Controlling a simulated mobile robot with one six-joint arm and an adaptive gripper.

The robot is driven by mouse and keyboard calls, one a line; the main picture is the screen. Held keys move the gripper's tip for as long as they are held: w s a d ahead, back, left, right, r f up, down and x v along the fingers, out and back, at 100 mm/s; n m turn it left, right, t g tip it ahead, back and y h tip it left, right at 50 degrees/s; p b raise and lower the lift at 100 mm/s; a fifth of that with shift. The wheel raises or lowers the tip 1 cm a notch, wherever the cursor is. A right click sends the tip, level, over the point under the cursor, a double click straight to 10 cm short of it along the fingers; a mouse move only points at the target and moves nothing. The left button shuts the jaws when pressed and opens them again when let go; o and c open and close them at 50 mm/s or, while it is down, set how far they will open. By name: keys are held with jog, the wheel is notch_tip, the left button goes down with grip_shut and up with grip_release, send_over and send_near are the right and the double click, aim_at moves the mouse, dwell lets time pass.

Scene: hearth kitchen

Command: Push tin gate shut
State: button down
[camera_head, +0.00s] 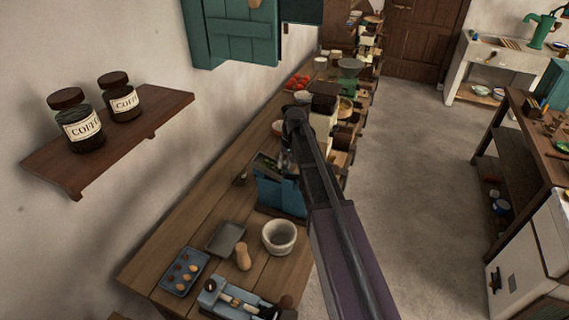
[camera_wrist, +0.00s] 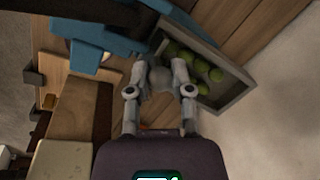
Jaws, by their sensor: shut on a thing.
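My gripper (camera_wrist: 160,68) shows in the wrist view with its two fingers close around a grey rounded thing (camera_wrist: 160,80). I cannot tell whether this thing is part of the tin gate. Just beyond the fingertips, to the right, is an open grey tray (camera_wrist: 233,101) with several green round things in it. Blue panels (camera_wrist: 98,33) lie to the left of the tray. In the head view a blue box (camera_head: 281,196) stands on the long counter, partly behind my arm. The gate cannot be clearly made out, and my fingertips are hidden there.
On the counter (camera_head: 195,215) near the box are a white bowl (camera_head: 279,237), a grey tray (camera_head: 226,238), a wooden shaker (camera_head: 243,257) and a blue tray (camera_head: 184,272). Farther back the counter is crowded. Two coffee jars (camera_head: 79,122) stand on a wall shelf. The floor (camera_head: 410,170) at right is clear.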

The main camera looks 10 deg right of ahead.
jog(key=shift+s+f, duration=0.1)
jog(key=shift+f, duration=0.1)
jog(key=shift+c, duration=2.4)
grip_release()
jog(key=shift+r, duration=0.2)
